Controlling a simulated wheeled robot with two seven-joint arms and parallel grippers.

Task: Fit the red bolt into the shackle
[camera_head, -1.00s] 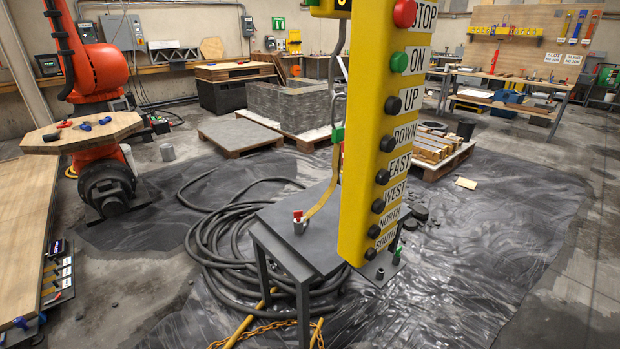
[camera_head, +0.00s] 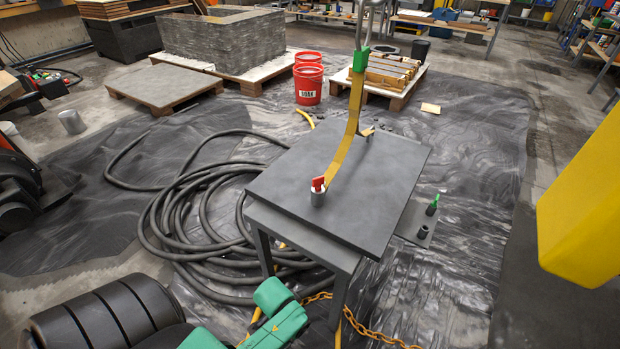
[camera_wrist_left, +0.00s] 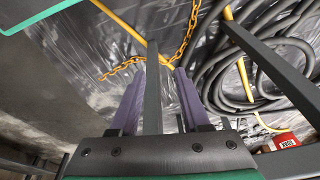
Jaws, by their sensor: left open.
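The red bolt (camera_head: 319,184) stands upright in a small grey holder (camera_head: 318,198) on the grey metal table (camera_head: 340,165). The shackle (camera_head: 364,30) hangs at the top of the head view, partly cut off. A green piece (camera_head: 361,60) sits below it on a yellow strap (camera_head: 342,135), whose lower end reaches the table near the bolt. My left gripper (camera_wrist_left: 158,85) is open in the left wrist view, its purple fingers apart with nothing held. A table leg shows between them, apparently beyond. In the head view, my left arm is low at bottom left, below the table top. My right gripper is out of view.
A yellow pendant (camera_head: 590,205) hangs close at the right. A small side shelf (camera_head: 405,225) holds a green-topped item (camera_head: 432,206). Black hose (camera_head: 185,225) coils left of the table. An orange chain (camera_head: 370,330) lies below. Red buckets (camera_head: 308,82) stand behind.

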